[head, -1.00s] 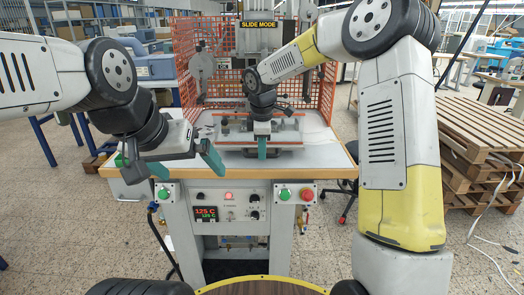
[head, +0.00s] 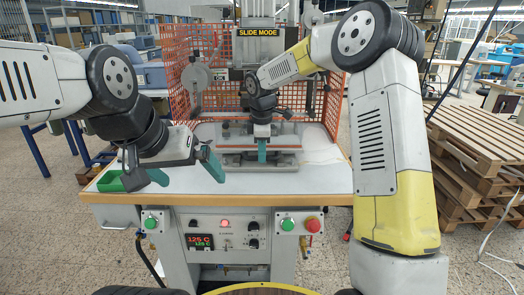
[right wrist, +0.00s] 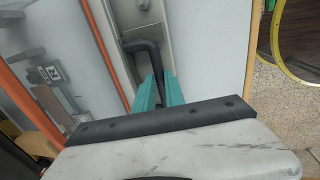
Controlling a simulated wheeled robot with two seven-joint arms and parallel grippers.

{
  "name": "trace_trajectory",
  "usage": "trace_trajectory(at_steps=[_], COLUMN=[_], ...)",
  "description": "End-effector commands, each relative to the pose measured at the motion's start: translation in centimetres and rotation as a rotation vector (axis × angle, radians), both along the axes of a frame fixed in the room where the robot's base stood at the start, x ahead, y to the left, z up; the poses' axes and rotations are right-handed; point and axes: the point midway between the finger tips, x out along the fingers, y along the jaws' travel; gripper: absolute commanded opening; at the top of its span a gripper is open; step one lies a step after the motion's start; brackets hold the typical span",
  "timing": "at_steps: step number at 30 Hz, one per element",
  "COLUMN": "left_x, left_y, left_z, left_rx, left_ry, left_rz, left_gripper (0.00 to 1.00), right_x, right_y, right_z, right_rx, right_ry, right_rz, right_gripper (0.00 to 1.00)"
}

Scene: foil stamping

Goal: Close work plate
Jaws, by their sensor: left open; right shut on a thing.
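The work plate (head: 232,150), a flat grey plate with reddish-orange bars, sits on the press bed at the middle of the table in the head view. My right gripper (head: 262,151) is at its front middle, fingers pointing down. In the right wrist view the teal fingers (right wrist: 158,92) are shut on a dark bent handle (right wrist: 146,50) on the plate. The grip point is partly hidden by the fingers. My left gripper (head: 186,172) is open and empty over the left part of the table, with its teal fingers spread wide apart.
The press head (head: 258,55) and red mesh guard (head: 327,95) rise behind the plate. Buttons line the front panel (head: 227,235). Wooden pallets (head: 480,150) are stacked at right.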

Motion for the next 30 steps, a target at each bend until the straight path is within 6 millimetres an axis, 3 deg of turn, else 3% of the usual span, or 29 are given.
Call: trace_trajectory(at_steps=[5,6,9,20,30], left_x=[0.0,0.0,0.0,0.0,0.0], left_y=[0.0,0.0,0.0,0.0,0.0], left_z=[0.0,0.0,0.0,0.0,0.0], left_rx=[0.0,0.0,0.0,0.0,0.0], left_ry=[0.0,0.0,0.0,0.0,0.0], left_rz=[0.0,0.0,0.0,0.0,0.0], left_gripper=[1.0,1.0,1.0,1.0,1.0], right_x=[0.7,0.7,0.6,0.3,-0.5], right_y=[-0.1,-0.1,-0.1,-0.1,-0.1], right_z=[0.3,0.3,0.3,0.5,5.8], right_rx=[0.003,0.003,0.003,0.002,0.004], right_ry=[-0.021,-0.021,-0.019,-0.012,-0.016], right_rz=[-0.002,-0.002,-0.002,-0.001,-0.001], right_gripper=[0.0,0.2,0.36,0.36,0.36])
